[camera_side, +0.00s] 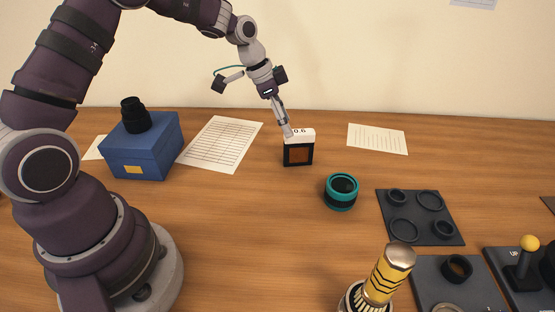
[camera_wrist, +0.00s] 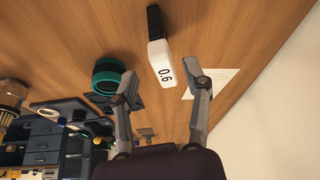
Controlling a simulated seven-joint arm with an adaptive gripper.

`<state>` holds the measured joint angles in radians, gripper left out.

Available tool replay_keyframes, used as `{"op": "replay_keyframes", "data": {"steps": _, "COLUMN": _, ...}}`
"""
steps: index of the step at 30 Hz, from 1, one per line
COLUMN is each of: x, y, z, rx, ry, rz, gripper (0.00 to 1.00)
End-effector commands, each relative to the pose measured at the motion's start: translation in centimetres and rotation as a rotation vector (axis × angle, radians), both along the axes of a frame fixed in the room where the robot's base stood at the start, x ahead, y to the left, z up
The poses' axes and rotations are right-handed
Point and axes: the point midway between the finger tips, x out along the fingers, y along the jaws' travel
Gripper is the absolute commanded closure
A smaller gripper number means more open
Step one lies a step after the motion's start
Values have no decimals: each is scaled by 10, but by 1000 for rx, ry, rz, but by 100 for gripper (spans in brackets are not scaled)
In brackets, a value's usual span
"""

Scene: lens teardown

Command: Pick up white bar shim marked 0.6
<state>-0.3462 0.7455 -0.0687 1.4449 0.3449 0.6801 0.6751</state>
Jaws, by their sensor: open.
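The white bar shim marked 0.6 (camera_side: 303,135) lies on top of a small black block with a brown face (camera_side: 298,155) on the table. In the wrist view the shim (camera_wrist: 162,62) shows its white face with the 0.6 mark, ahead of and between the fingers. My gripper (camera_side: 288,132) comes down from the upper left, its fingertips at the left end of the shim in the side view. In the wrist view my gripper (camera_wrist: 162,88) is open, a finger on each side, with nothing held. Whether a fingertip touches the shim I cannot tell.
A teal and black ring-shaped lens part (camera_side: 341,191) stands to the right. A dark mat with rings (camera_side: 442,219) lies farther right. A yellow tool (camera_side: 388,274) stands in front. A blue box (camera_side: 142,147) and paper sheet (camera_side: 222,144) are left. Table before the block is clear.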

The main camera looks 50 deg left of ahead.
Motion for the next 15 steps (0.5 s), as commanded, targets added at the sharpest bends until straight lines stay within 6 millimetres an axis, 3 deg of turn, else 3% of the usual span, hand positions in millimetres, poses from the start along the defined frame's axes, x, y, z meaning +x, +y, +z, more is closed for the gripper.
{"op": "replay_keyframes", "data": {"steps": 12, "x": 25, "y": -17, "z": -59, "rx": -1, "ry": 2, "rz": 0, "gripper": 52}}
{"op": "replay_keyframes", "data": {"steps": 15, "x": 27, "y": -18, "z": -65, "rx": 1, "ry": 2, "rz": 1, "gripper": 52}}
